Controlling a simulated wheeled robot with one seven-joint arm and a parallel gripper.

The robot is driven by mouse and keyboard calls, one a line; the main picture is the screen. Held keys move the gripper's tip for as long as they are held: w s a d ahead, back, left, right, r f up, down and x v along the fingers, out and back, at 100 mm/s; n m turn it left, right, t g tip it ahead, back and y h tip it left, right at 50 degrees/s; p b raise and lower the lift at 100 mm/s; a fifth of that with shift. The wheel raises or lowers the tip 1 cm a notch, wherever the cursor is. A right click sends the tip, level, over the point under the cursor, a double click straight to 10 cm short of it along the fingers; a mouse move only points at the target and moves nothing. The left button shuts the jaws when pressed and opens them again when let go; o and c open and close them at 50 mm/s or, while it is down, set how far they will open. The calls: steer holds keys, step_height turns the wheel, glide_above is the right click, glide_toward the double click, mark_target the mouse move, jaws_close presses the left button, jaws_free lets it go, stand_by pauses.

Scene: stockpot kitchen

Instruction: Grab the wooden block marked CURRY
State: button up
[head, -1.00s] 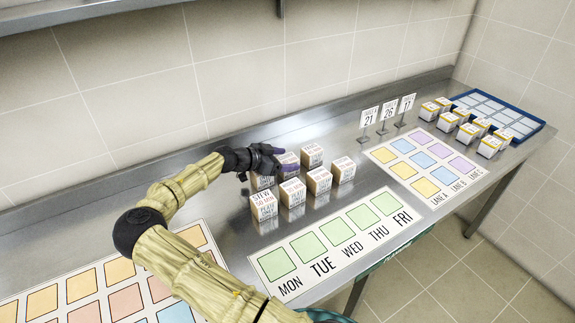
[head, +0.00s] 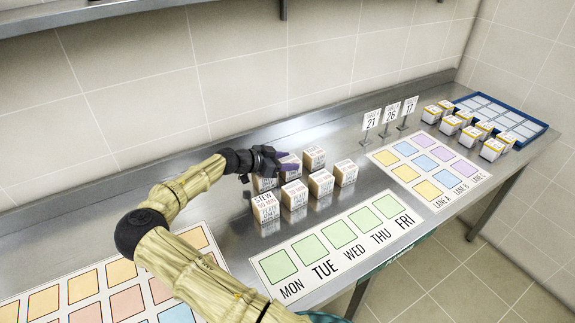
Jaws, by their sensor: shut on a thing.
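Several small wooden blocks with white printed labels stand in two rows on the steel counter. The front-left block (head: 266,208) reads STEW; beside it in the front row are further blocks (head: 294,194), (head: 320,183) and (head: 345,172). The back row shows a left block (head: 265,183), a middle block (head: 291,171) and a right block (head: 314,157).
A weekday mat (head: 258,262) with green squares lies in front of the blocks. A lane mat (head: 433,201), numbered sign stands (head: 371,118), yellow-edged boxes (head: 492,149) and a blue tray (head: 546,127) are to the right. Another mat (head: 103,268) with coloured squares lies at left.

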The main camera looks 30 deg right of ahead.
mark_target(286, 162)
step_height(286, 162, up, 10)
steer(key=shift+b, duration=0.45)
steer(key=shift+a+f, duration=0.1)
stand_by(0.4)
